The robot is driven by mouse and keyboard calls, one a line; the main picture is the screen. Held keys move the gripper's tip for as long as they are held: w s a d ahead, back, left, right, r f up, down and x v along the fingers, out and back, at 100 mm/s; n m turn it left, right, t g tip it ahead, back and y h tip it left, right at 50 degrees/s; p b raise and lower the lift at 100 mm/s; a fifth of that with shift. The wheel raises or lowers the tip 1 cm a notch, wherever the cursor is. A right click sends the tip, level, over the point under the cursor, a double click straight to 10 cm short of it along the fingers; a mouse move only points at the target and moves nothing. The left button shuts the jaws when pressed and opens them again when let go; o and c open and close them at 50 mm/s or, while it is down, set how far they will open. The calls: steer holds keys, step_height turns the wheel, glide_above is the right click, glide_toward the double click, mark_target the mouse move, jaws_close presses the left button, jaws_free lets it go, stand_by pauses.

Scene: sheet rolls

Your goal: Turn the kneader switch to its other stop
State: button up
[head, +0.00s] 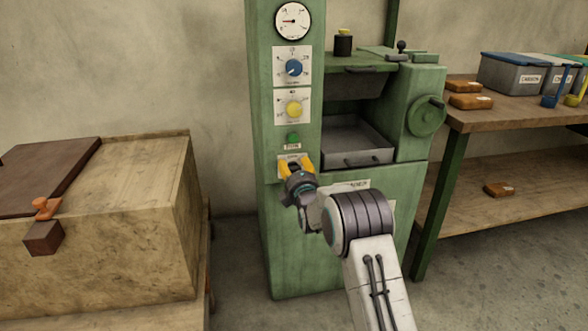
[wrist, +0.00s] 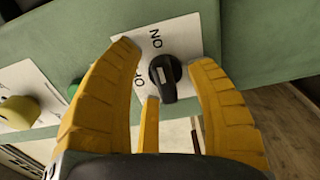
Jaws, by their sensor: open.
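The kneader switch (wrist: 165,77) is a black knob on a white plate (wrist: 182,40) in the wrist view. The plate carries an ON label and a second, partly hidden label. I cannot tell for sure which label the knob points to. My gripper (wrist: 166,57) is open, with its yellow fingers to either side of the knob and visible gaps between; nothing is held. In the head view my gripper (head: 296,166) is at the lowest plate on the front of the green machine (head: 285,235), and it hides the switch there.
Above the switch are a green button (head: 292,138), a yellow dial (head: 294,109), a blue dial (head: 294,68) and a gauge (head: 292,20). A metal tray (head: 350,148) sits in the machine's opening. A wooden chest (head: 150,225) stands left, a workbench (head: 510,113) right.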

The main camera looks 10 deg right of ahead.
steer(key=shift+s, duration=0.1)
steer(key=s, duration=1.1)
steer(key=shift+s, duration=0.4)
